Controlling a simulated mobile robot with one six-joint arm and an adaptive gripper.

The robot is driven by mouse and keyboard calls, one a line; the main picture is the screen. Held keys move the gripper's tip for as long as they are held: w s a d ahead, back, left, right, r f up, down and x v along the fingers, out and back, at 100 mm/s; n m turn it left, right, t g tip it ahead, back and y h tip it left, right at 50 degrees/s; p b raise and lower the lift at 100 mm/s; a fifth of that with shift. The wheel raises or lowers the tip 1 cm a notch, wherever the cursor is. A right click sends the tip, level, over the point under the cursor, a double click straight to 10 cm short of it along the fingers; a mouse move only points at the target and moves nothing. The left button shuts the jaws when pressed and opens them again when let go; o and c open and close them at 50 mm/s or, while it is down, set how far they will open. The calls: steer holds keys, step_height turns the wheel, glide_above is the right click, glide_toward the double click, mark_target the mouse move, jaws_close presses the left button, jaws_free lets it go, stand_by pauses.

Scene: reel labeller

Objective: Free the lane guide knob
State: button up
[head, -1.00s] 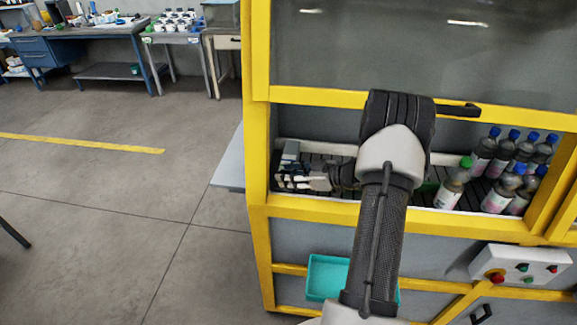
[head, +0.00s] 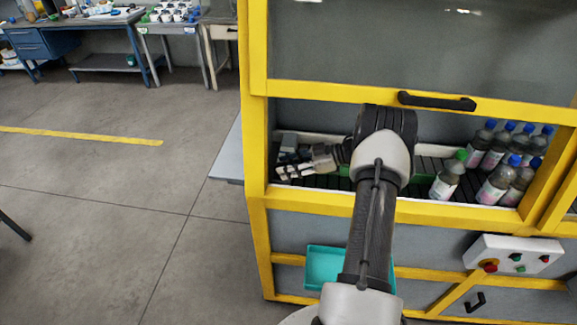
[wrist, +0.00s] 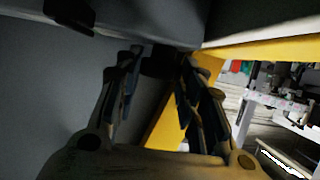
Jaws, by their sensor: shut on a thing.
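My gripper (head: 302,168) reaches into the left end of the machine's opening, beside a grey block (head: 288,142). In the wrist view its fingers (wrist: 158,68) are closed in around a small dark piece (wrist: 160,62), which appears to be the lane guide knob. The piece is in shadow, so its shape and any turn of it are not clear. A green strip, perhaps the lane guide (head: 424,166), runs along the dark slatted conveyor (head: 405,190), partly hidden behind my arm.
The yellow frame (head: 420,213) borders the opening. A teal tray (head: 325,265) and control box (head: 515,255) are below.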

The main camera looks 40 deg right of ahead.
steer(key=o, duration=0.8)
steer(key=shift+c, duration=0.2)
steer(key=v, duration=1.2)
